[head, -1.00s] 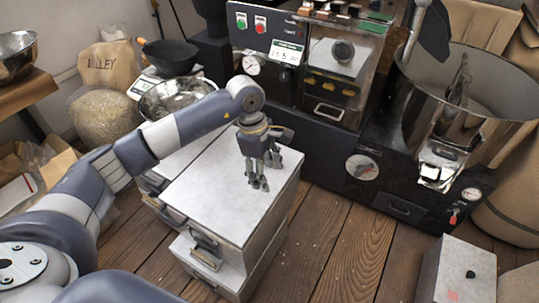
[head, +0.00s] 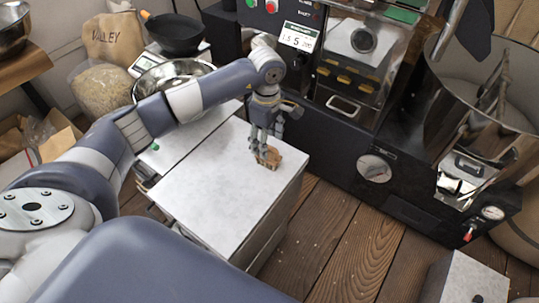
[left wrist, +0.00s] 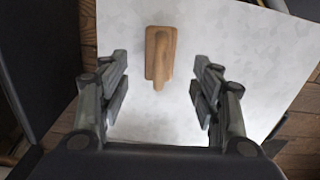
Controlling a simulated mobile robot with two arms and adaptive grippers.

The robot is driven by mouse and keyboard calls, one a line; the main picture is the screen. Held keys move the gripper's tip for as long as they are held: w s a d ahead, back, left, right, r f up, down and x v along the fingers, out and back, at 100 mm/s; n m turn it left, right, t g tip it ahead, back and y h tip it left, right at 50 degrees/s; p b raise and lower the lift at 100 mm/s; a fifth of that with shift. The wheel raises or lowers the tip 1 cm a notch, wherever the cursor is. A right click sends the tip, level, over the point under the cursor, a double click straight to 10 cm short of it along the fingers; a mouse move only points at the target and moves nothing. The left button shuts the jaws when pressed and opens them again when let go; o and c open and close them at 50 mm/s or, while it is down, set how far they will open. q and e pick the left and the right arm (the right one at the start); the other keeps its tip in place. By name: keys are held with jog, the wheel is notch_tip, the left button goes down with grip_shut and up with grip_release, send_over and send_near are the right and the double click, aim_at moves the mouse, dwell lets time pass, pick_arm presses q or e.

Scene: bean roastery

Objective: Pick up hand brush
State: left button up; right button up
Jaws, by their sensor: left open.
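The hand brush (head: 271,158) is a small brown wooden piece lying on the white cabinet top (head: 205,200), near its far right edge. In the left wrist view the hand brush (left wrist: 160,55) lies lengthwise between the lines of the two fingers, just beyond the fingertips. My left gripper (head: 265,145) points down over the cabinet, very close to the brush. In the left wrist view my left gripper (left wrist: 161,80) is open and empty, one finger on each side. I cannot tell from the head view whether a finger touches the brush. My right gripper is not in view.
A black roaster with a dial (head: 374,168) stands close behind and right of the cabinet. A metal bowl (head: 170,78) and a black pan (head: 173,34) are at the back left.

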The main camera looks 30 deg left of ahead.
pick_arm(q)
jog(key=shift+f, duration=0.95)
notch_tip(320, 180, down, 4)
jog(key=shift+d+f+b, duration=0.15)
jog(key=shift+f+b, duration=0.05)
jog(key=shift+b, duration=0.2)
jog(key=shift+f, duration=0.4)
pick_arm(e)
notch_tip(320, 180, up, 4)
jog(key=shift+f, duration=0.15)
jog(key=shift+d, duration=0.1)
pick_arm(q)
jog(key=c, duration=1.2)
